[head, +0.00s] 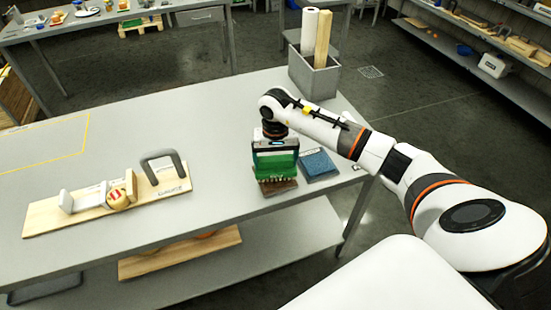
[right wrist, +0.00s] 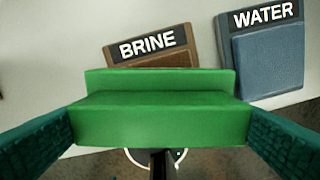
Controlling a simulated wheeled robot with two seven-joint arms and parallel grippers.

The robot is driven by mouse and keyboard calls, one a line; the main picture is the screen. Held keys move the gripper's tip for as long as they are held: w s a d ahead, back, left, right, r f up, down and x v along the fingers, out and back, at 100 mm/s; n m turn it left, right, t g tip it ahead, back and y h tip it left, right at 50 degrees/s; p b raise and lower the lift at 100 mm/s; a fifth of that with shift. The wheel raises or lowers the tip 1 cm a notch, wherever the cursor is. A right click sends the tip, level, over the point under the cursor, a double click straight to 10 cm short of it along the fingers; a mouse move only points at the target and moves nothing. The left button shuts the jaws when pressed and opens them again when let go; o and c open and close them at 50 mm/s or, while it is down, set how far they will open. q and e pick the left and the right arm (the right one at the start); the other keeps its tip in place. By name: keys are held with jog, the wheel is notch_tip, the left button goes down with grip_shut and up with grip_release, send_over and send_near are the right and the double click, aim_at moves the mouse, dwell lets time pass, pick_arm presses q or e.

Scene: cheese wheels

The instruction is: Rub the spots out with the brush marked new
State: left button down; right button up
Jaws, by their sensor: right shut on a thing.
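My right gripper (head: 275,150) is shut on a green brush (right wrist: 160,120), with a teal finger at each side of it in the right wrist view. In the head view the brush (head: 275,166) is upright, its bristles down at the brown pad marked BRINE (right wrist: 152,47). Whether they touch the pad (head: 278,188) I cannot tell. No "new" mark is readable on the brush. A small pale cheese wheel (head: 117,200) with red marks stands on a wooden board (head: 45,222) at the left. Spots on it are too small to make out. My left gripper is out of view.
A blue pad marked WATER (right wrist: 268,60) lies right of the brine pad. On the board are white blocks (head: 67,202) and a dark grey arch (head: 163,163) beside the wheel. The table's middle (head: 215,135) is clear.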

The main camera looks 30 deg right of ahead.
aim_at(275, 159)
jog(key=shift+f+b, duration=0.3)
jog(key=shift+b, duration=0.25)
dwell(1.8)
jog(key=shift+r+p, duration=1.45)
jog(key=shift+r, duration=2.15)
jog(key=shift+a, duration=0.1)
